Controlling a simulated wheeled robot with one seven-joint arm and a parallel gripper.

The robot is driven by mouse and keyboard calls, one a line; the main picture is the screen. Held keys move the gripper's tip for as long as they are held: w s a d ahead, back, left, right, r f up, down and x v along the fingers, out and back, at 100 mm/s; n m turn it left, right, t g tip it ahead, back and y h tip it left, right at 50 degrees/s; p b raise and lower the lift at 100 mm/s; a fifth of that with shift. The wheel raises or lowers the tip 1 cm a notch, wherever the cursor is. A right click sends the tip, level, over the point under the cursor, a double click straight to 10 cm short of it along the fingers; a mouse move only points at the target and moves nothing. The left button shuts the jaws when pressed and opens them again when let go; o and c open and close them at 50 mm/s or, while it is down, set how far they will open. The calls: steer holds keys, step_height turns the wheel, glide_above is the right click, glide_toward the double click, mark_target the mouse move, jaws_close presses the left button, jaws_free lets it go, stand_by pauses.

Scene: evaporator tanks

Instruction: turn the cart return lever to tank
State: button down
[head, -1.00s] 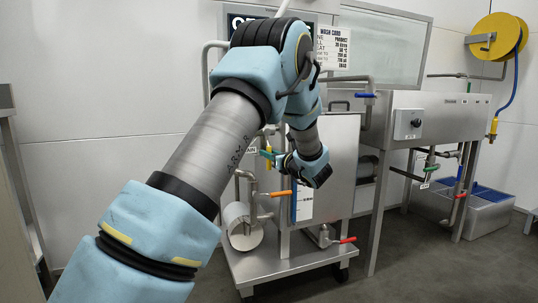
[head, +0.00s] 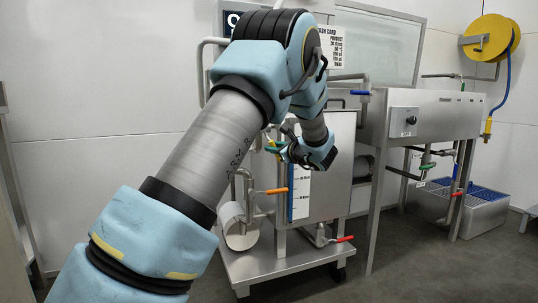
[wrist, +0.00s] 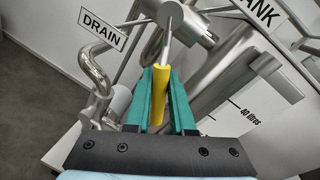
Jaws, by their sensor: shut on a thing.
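The cart return lever (wrist: 157,95) is a yellow handle on a grey stem under a round metal valve hub (wrist: 170,14) in the wrist view. My gripper (wrist: 163,82) has its green fingers shut on the yellow handle, one on each side. In the wrist view a DRAIN sign (wrist: 103,31) is at upper left and a TANK sign (wrist: 264,14) at upper right. The lever lies between them in the picture. In the head view my gripper (head: 277,141) is at the cart tank's (head: 335,165) upper left; my wrist partly hides the valve there.
An orange-handled lever (head: 272,191) and a red-handled lever (head: 345,239) are lower on the cart (head: 285,265). Pipes surround the valve closely. The floor at right front is clear.

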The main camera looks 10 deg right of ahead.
steer(key=shift+w+d+r+n+b, duration=0.1)
steer(key=shift+d+r+n+b, duration=0.1)
steer(key=shift+d+n+b, duration=0.3)
steer(key=shift+d+r+n+b, duration=0.15)
steer(key=shift+d+n+b, duration=0.15)
steer(key=shift+n+b, duration=0.3)
steer(key=n+b, duration=0.1)
steer(key=d+r+n+h+b, duration=0.1)
steer(key=shift+n, duration=0.3)
steer(key=shift+w+d+r+n+g+h+b, duration=0.1)
steer(key=shift+d+r+n+h+b, duration=0.2)
steer(key=shift+r+n+b, duration=0.6)
steer(key=shift+s+d+r+n+g+h+b, duration=0.1)
steer(key=shift+r+n+h+b, duration=0.35)
steer(key=shift+n+b, duration=0.85)
steer(key=shift+w+d+r+n+g+h+b, duration=0.2)
steer(key=shift+r+n+b, duration=0.55)
steer(key=shift+b, duration=0.7)
steer(key=shift+r, duration=0.15)
steer(key=c, duration=0.8)
jaws_free()
steer(key=shift+a, duration=0.1)
steer(key=shift+o, duration=0.2)
steer(key=shift+s, duration=0.15)
steer(key=p+v, duration=0.2)
steer(key=v, duration=0.8)
steer(key=shift+s, duration=0.35)
